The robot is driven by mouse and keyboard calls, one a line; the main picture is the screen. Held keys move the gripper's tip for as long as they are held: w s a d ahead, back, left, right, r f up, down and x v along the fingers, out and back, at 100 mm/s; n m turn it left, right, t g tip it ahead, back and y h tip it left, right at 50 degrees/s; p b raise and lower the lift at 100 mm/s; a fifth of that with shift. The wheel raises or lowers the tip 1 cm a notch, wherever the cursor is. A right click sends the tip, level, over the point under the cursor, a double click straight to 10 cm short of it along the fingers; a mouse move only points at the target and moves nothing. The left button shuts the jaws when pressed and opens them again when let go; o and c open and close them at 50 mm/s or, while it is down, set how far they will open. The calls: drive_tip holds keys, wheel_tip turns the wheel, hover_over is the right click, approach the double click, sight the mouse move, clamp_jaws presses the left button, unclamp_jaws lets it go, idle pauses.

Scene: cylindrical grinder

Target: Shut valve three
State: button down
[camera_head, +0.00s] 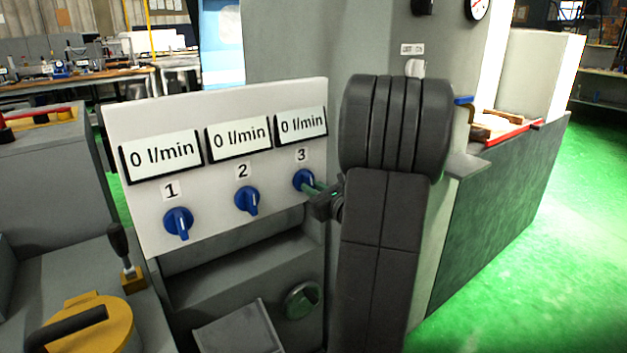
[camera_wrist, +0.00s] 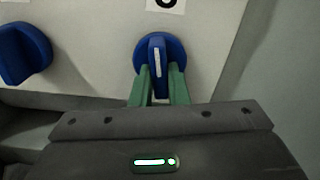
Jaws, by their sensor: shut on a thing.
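A white panel (camera_head: 215,215) carries three blue knobs, numbered 1, 2 and 3, each under a display reading 0 l/min. Valve three (camera_head: 303,179) is the right-hand knob. In the wrist view, valve three (camera_wrist: 158,55) has its white line close to upright. My gripper (camera_head: 316,187) reaches the knob from the right, and in the wrist view its green fingers (camera_wrist: 158,82) are shut on the knob's grip from both sides.
Valve two (camera_head: 247,200) and valve one (camera_head: 178,222) sit to the left on the same panel. A black lever (camera_head: 120,245) and a yellow round part (camera_head: 92,325) stand at lower left. Green floor (camera_head: 520,250) is open at right.

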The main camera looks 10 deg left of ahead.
drive_tip(key=shift+m+p, duration=0.8)
drive_tip(key=shift+m, duration=0.4)
drive_tip(key=shift+s+f, duration=0.1)
drive_tip(key=c, duration=1.4)
unclamp_jaws()
drive_tip(key=shift+d, duration=0.1)
drive_tip(key=p+v, duration=0.1)
drive_tip(key=v, duration=1.2)
drive_tip(key=shift+s+d, duration=0.2)
drive_tip(key=shift+s, duration=0.05)
drive_tip(key=shift+w+a, duration=0.1)
